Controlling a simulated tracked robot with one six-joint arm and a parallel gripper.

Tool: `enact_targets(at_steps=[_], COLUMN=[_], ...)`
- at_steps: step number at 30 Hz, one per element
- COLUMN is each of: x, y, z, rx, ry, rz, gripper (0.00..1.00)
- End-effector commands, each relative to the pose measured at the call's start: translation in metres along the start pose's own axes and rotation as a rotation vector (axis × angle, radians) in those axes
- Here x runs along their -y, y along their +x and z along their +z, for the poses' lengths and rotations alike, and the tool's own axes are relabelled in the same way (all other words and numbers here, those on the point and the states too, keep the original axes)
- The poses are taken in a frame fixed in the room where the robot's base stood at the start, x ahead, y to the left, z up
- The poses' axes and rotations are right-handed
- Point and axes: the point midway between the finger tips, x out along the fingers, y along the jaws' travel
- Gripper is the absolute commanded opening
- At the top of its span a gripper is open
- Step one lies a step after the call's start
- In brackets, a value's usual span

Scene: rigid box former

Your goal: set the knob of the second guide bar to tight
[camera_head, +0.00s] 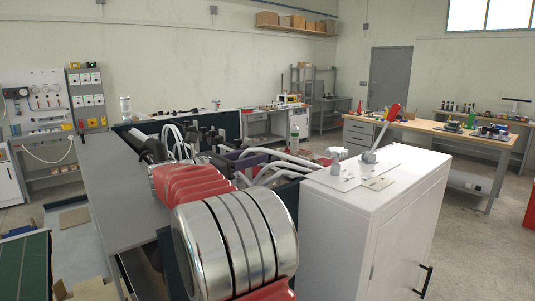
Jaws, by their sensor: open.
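My own silver and red arm (235,240) fills the lower middle and hides much of the machine behind it. I cannot make out my gripper; it seems hidden behind the arm. Dark bars and fittings (208,138) show just beyond the arm, in the machine. I cannot tell which is the second guide bar, nor see its knob or setting clearly. A pale star-shaped knob (337,153) stands on a plate on top of the white cabinet, right of the arm.
The white cabinet (345,240) stands close at right, with a red-handled lever (391,113) upright on top. A grey panel (115,185) lies left of the arm. Pale curved tubes (285,160) run beyond the arm. A workbench (450,132) stands behind, with open floor before it.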

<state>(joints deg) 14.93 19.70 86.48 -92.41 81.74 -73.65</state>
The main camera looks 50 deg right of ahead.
Motion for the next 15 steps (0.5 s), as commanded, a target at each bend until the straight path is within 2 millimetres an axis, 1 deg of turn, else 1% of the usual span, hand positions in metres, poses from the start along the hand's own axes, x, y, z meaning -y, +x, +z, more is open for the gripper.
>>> enact_targets(at_steps=[1,3,9,12,15], x=[0.001,0.001,0.000,0.000,0.000], y=[0.009,0.020,0.048,0.057,0.062], z=[0.000,0.000,0.000,0.000,0.000], rx=[0.000,0.000,0.001,0.000,0.000], ry=[0.000,-0.001,0.000,-0.001,-0.001], rz=[-0.003,-0.003,-0.001,-0.001,0.001], gripper=[0.43,0.43,0.43,0.43,0.43])
